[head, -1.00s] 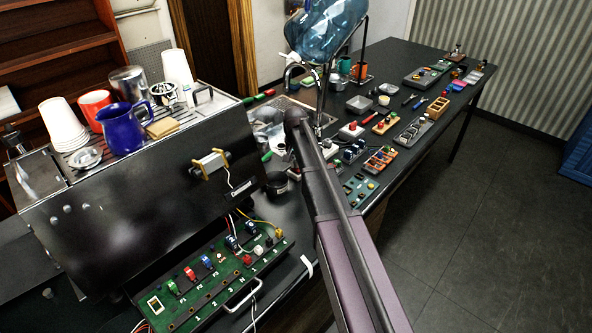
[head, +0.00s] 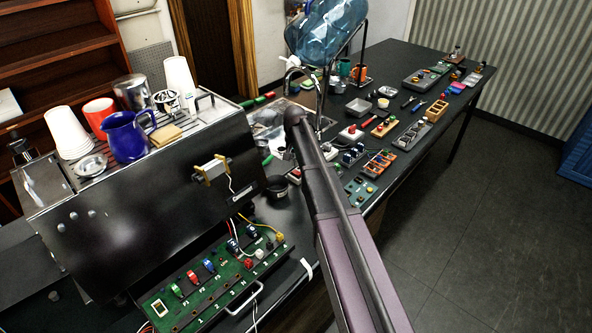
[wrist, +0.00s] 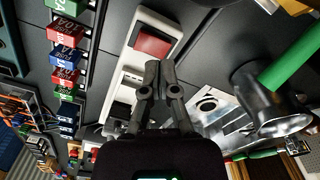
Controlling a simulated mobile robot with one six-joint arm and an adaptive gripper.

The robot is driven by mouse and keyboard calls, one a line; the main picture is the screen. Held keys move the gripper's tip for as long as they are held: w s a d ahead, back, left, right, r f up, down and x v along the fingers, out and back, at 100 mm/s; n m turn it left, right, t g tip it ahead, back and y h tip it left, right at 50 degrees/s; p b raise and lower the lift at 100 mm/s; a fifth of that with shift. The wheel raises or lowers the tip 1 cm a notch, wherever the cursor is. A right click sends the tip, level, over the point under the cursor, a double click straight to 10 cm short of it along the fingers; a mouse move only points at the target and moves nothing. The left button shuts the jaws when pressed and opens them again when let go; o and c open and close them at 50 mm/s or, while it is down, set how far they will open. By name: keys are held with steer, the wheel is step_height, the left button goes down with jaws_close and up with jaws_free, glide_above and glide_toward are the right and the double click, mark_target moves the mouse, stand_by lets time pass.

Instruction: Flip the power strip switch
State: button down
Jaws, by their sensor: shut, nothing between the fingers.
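The power strip (wrist: 122,95) is a white bar running diagonally in the wrist view. My gripper (wrist: 160,66) is shut and empty. Its fingertips lie just below the red switch in the picture and overlap the strip's edge; I cannot tell whether they touch it. My arm covers part of that area, and my gripper is hidden there.
In the wrist view, red, blue and green fuse blocks (wrist: 65,54) stand left of the strip. A metal cylinder with a green handle (wrist: 262,98) is to the right. The head view shows the brewer (head: 150,205), a blue water bottle (head: 328,28) and several modules along the bench.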

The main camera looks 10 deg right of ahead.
mark_target(295, 172)
steer(key=shift+r+p, duration=1.85)
steer(key=shift+r, duration=0.25)
steer(key=s+f+n+b, duration=0.1)
steer(key=s+n, duration=0.3)
steer(key=s, duration=2.5)
steer(key=shift+a+n, duration=0.15)
steer(key=shift+n, duration=0.25)
steer(key=shift+a+f, duration=0.1)
